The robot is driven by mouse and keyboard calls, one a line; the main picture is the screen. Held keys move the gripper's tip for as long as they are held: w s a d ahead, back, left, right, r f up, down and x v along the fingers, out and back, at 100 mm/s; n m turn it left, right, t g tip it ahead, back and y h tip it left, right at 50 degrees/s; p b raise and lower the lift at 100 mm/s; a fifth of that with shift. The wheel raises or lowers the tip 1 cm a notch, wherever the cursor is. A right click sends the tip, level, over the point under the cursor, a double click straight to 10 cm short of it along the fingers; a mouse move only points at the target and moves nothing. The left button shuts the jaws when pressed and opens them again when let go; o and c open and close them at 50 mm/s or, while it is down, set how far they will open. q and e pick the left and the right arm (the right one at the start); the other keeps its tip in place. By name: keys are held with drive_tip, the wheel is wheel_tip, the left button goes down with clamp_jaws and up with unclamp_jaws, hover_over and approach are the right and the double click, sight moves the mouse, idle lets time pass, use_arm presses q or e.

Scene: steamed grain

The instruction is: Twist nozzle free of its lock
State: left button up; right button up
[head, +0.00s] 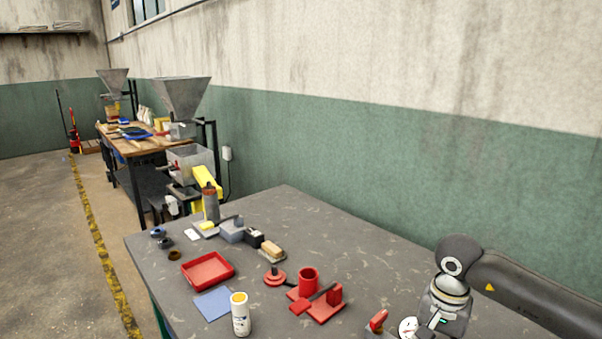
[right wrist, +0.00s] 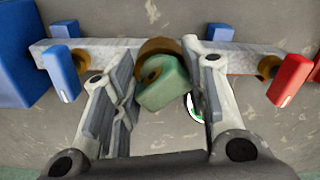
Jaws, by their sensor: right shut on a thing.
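In the right wrist view, a green block-like part (right wrist: 165,90), seemingly the nozzle, sits under a brown ring (right wrist: 158,48) at the middle of a grey bar (right wrist: 110,52). My right gripper (right wrist: 163,82) has a finger on each side of it and is shut on it. Its exact contact is hard to see. A blue handle (right wrist: 60,72) is on the bar's left and a red handle (right wrist: 292,80) on its right. In the head view my right wrist is at the bottom right, with its fingers largely out of sight. My left gripper is not in view.
On the grey table (head: 350,255) stand a red tray (head: 207,270), a white bottle (head: 240,318), a red cup on a red fixture (head: 308,281) and a blue mat (head: 213,303). A white disc (head: 408,327) lies close beside my right wrist. The back right of the table is clear.

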drive_tip(key=shift+o, duration=0.3)
drive_tip(key=shift+r+n+b, duration=0.1)
drive_tip(key=shift+n+b, duration=0.7)
drive_tip(key=shift+n, duration=0.4)
drive_tip(key=shift+w+d+r+n, duration=0.1)
drive_tip(key=shift+d+r+n, duration=0.05)
drive_tip(key=shift+n, duration=0.35)
drive_tip(key=o, duration=1.2)
drive_tip(key=shift+d, duration=0.1)
drive_tip(key=shift+o, duration=0.6)
drive_tip(key=shift+r+p, duration=1.7)
drive_tip(key=shift+r, duration=1.75)
